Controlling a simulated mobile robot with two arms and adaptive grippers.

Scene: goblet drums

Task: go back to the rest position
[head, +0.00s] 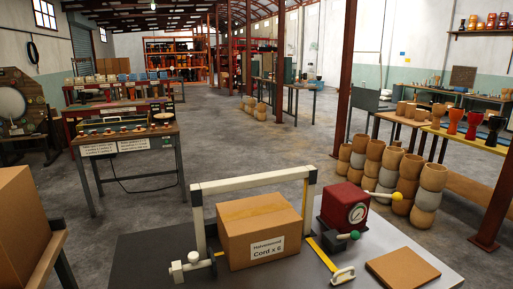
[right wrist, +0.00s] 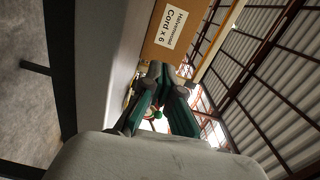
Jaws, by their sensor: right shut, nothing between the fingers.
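My right gripper (right wrist: 163,74) shows in the right wrist view, with dark and teal fingers. Its fingertips are together and hold nothing. A brown cardboard box (head: 260,232) labelled "Cord x 6" stands closed on the grey bench (head: 140,262) in the head view, inside a pale frame (head: 250,182). The box also shows in the right wrist view (right wrist: 190,38), beyond the fingertips; I see no grip on it. A small green knob (right wrist: 158,114) shows between the fingers. My left gripper is in neither view, and my right gripper is not in the head view.
A red device with a dial (head: 343,207) and a flat brown panel (head: 402,268) are on the bench right of the box. Another carton (head: 22,225) stands at the left edge. Stacked drum shells (head: 385,180) stand beyond the bench. Open grey floor (head: 235,145) lies behind.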

